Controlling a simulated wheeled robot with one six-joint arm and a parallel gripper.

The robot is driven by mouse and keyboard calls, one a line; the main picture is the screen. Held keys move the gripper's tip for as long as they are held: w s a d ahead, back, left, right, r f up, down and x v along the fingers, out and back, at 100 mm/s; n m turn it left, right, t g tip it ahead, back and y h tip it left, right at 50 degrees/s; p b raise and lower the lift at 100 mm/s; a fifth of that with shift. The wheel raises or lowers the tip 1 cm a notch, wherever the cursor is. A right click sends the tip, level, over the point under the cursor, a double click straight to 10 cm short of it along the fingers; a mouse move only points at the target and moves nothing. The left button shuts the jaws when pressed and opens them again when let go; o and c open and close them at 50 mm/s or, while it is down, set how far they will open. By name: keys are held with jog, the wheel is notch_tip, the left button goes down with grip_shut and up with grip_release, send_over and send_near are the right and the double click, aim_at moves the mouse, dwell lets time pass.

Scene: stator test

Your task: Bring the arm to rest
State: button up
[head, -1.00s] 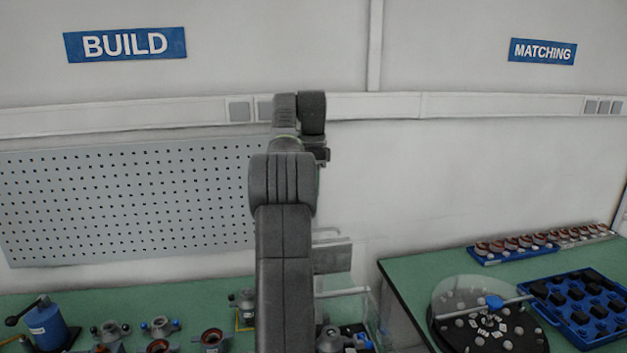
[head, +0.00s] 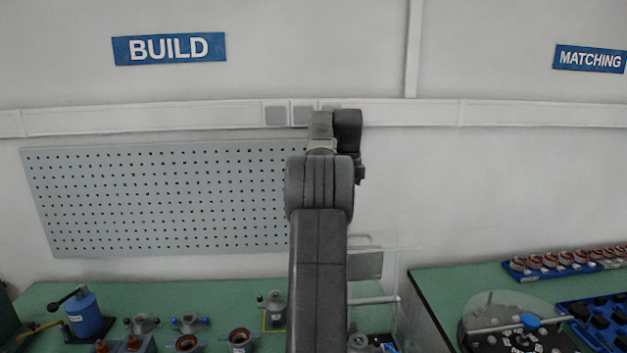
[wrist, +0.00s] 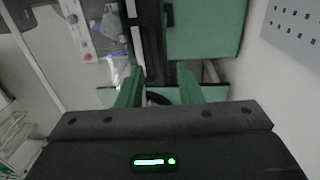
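My arm (head: 318,250) rises upright through the middle of the head view, in front of the wall. Its upper end bends over near the wall rail, and my gripper cannot be made out there. In the wrist view my gripper (wrist: 160,88) shows two green fingers standing apart, with a gap between them. Nothing is seen held between the fingers. Dark and green surfaces lie beyond them, out of reach as far as I can tell.
A green bench (head: 200,300) on the left carries a blue hand press (head: 84,314) and several small fixtures. A clear-walled box stands behind my arm. A second bench (head: 450,285) on the right holds a round disc (head: 500,340) and a blue tray (head: 600,320). A pegboard (head: 170,200) hangs behind.

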jog(key=f, duration=0.9)
jog(key=shift+s+f, duration=0.25)
jog(key=shift+s, duration=0.25)
jog(key=shift+r, duration=0.15)
